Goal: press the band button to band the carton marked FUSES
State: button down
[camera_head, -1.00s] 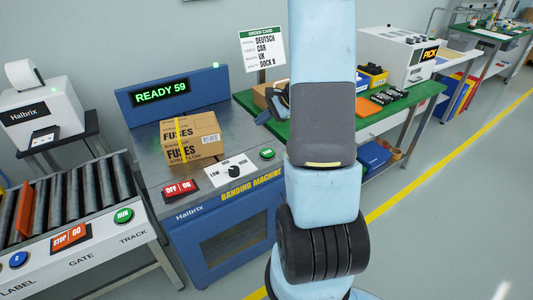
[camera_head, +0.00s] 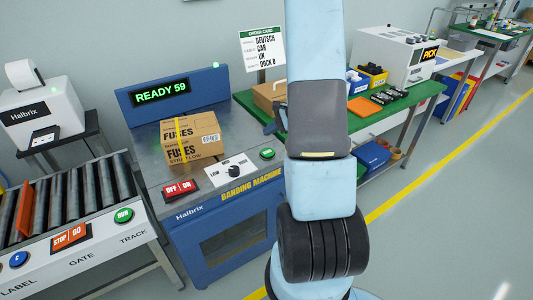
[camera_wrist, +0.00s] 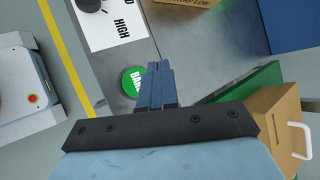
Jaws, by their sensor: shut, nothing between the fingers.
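The carton marked FUSES (camera_head: 196,140) sits on the banding machine's grey top (camera_head: 150,168), with a yellow strip over its left part. The green band button (camera_head: 267,154) is at the right of the machine's front panel. In the wrist view, the green button (camera_wrist: 132,82) lies just left of my gripper (camera_wrist: 158,66), whose fingers are together and cover its right part and lettering. I cannot tell whether they touch it. In the head view, the gripper (camera_head: 268,129) is mostly hidden behind my arm, beyond the button. The display (camera_head: 162,92) reads READY 59.
A red OFF/ON switch (camera_head: 180,189) and a black dial (camera_head: 234,171) marked LOW and HIGH share the front panel. A green table (camera_head: 424,95) with a brown box (camera_head: 269,96) stands at the right. A roller track (camera_head: 70,198) is at the left.

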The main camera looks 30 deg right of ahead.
aim_at(270, 152)
jog(key=shift+f, duration=3.3)
jog(key=shift+f, duration=0.85)
jog(key=shift+r, duration=0.15)
dwell(0.5)
jog(key=shift+r, duration=0.8)
jog(key=shift+r, duration=2.5)
